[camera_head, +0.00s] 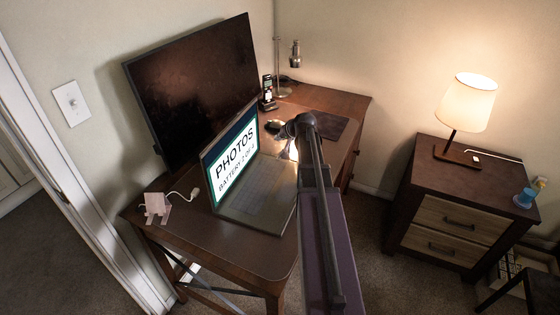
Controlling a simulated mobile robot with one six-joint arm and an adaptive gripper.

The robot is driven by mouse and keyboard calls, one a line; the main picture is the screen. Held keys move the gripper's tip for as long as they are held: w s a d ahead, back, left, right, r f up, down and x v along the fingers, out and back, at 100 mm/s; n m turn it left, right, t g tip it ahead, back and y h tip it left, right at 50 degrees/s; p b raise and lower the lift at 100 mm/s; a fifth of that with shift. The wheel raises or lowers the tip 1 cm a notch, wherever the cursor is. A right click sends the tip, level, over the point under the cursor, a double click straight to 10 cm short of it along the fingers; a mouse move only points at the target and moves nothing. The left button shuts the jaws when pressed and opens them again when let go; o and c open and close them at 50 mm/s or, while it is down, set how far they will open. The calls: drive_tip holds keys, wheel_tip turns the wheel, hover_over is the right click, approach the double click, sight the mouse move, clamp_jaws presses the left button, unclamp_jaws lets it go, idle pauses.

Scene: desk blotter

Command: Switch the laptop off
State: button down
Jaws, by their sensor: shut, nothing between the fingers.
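The laptop (250,188) stands open on the brown desk, its keyboard facing up. Its screen (234,157) is lit and reads "PHOTOS" with a smaller line about the battery below. My arm reaches up from the bottom edge to a dark joint just right of the laptop and covers part of the desk there. Small details of the keyboard are too faint to tell apart.
A large dark monitor (195,88) stands behind the laptop. A phone on a stand (268,93), a desk lamp (284,78) and a dark blotter (322,126) are farther back. A nightstand (455,205) with a lit lamp (466,102) stands right.

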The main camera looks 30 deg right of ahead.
sight(276, 157)
drive_tip(key=shift+f+b, duration=3.2)
drive_tip(key=shift+f, duration=0.35)
drive_tip(key=shift+f+b, duration=0.75)
drive_tip(key=shift+s+a+f+b, duration=0.1)
drive_tip(key=shift+s+f+b, duration=0.1)
drive_tip(key=shift+b, duration=0.1)
idle(0.6)
drive_tip(key=shift+w+r, duration=0.1)
drive_tip(key=shift+w+r+p, duration=0.2)
drive_tip(key=shift+r+p, duration=0.5)
drive_tip(key=shift+p, duration=0.2)
drive_tip(key=shift+r, duration=0.1)
drive_tip(key=shift+r+p, duration=2.4)
drive_tip(key=shift+p, duration=0.1)
